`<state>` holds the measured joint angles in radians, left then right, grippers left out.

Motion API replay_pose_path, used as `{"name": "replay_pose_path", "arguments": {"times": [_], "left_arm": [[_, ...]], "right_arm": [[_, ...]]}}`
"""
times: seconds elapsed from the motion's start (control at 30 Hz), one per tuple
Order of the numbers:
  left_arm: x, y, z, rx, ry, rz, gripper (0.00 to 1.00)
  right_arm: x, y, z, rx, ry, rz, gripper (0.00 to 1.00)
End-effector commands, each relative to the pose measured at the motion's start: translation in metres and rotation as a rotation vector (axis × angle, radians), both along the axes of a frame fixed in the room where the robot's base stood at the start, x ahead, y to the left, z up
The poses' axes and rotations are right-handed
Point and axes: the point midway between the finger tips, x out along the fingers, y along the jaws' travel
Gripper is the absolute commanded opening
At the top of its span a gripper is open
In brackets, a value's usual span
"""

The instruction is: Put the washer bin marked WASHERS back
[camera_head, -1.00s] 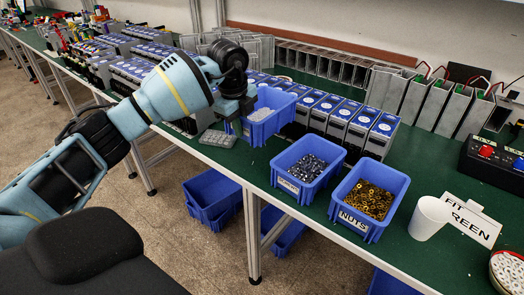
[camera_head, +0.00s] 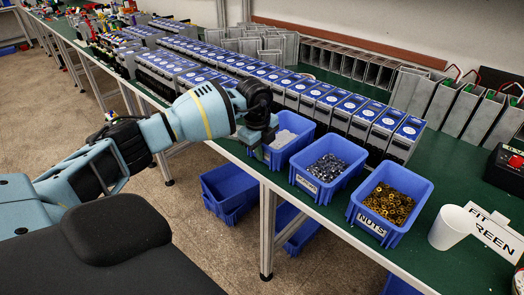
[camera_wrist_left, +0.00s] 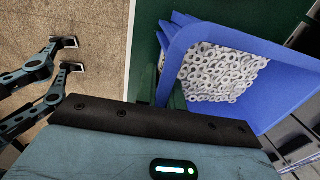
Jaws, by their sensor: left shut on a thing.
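The blue washer bin (camera_head: 293,130) stands out at the left end of the bin row, upright or nearly so. In the left wrist view the washer bin (camera_wrist_left: 262,52) is full of pale ring washers (camera_wrist_left: 217,72). My left gripper (camera_head: 256,143) is shut on its near left wall. The gripper and arm hide part of the bin, and no label on it can be read. I cannot tell whether its base touches the green bench (camera_head: 330,212). My right gripper does not show.
A blue bin of grey fasteners (camera_head: 326,168) is close to the right of the washer bin, then a NUTS bin (camera_head: 389,204). A white cup (camera_head: 450,228) and sign (camera_head: 493,235) are farther right. Blue-topped units (camera_head: 350,103) line the back. Blue bins (camera_head: 230,190) sit below.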

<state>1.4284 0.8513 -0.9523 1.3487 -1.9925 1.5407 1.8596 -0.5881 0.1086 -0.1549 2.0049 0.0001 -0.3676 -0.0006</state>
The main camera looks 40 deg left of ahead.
Motion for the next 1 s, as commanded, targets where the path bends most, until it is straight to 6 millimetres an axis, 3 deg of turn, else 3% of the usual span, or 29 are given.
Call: {"name": "replay_pose_path", "arguments": {"times": [0.37,0.4,0.57,0.87,1.0], "left_arm": [[0.001,0.0,-0.002,0.0,-0.002,0.0,0.0],[0.0,0.0,-0.003,0.0,-0.001,0.0,0.12],[0.0,0.0,-0.003,0.0,-0.001,0.0,0.32],[0.0,0.0,-0.001,0.0,-0.001,0.0,0.32],[-0.001,0.0,0.011,0.0,-0.002,0.0,0.32]], "right_arm": [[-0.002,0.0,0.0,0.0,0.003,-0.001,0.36],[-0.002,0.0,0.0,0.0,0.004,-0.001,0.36],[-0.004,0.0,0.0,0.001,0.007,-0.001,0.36],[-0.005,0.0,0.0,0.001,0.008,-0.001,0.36],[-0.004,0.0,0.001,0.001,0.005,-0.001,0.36]]}}
